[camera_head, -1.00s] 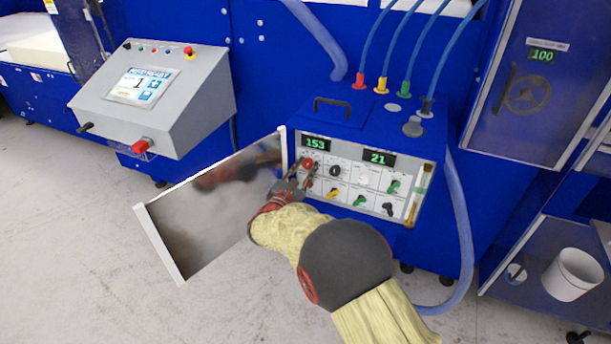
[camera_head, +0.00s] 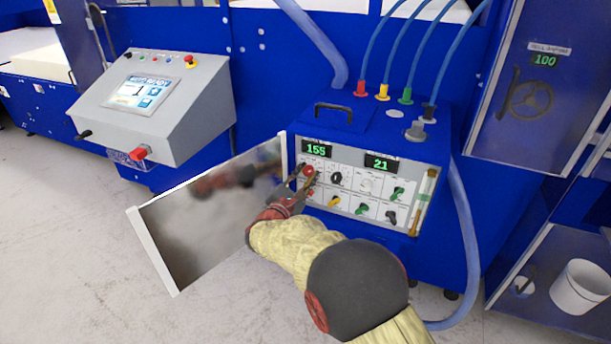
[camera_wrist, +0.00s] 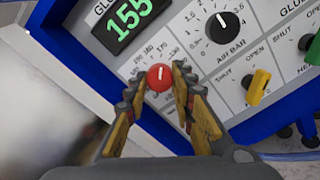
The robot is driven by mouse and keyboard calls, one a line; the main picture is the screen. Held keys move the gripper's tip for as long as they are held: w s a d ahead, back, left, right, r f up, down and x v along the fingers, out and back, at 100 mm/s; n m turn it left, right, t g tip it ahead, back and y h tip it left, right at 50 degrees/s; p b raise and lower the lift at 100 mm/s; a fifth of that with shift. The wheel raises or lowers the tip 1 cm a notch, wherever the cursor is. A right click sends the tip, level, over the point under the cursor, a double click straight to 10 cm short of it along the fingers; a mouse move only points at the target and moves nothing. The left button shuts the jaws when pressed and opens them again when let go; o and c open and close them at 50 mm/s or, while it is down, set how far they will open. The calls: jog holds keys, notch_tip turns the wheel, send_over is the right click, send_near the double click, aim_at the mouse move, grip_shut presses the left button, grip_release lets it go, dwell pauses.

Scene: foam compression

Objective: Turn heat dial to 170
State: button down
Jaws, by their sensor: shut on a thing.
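The heat dial is a round red knob (camera_wrist: 160,77) with a white pointer line, on a pale panel with numbers printed around it. In the head view the red knob (camera_head: 309,170) is at the panel's upper left. My gripper (camera_wrist: 163,85) is shut on the red knob, with one finger on each side. In the head view my gripper (camera_head: 305,178) reaches the panel from the lower left. The green display (camera_wrist: 130,15) above the knob reads 155, and the same display (camera_head: 316,149) shows in the head view.
A second display (camera_head: 382,163) reads 21. A black air bar knob (camera_wrist: 223,26) and a yellow valve handle (camera_wrist: 258,86) are right of the dial. An open metal door (camera_head: 205,215) stands close to the left of my gripper. Blue hoses (camera_head: 398,50) rise behind the box.

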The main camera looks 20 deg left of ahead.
jog(key=c, duration=1.5)
grip_release()
jog(key=s, duration=1.2)
jog(key=shift+a, duration=0.45)
jog(key=shift+f, duration=0.15)
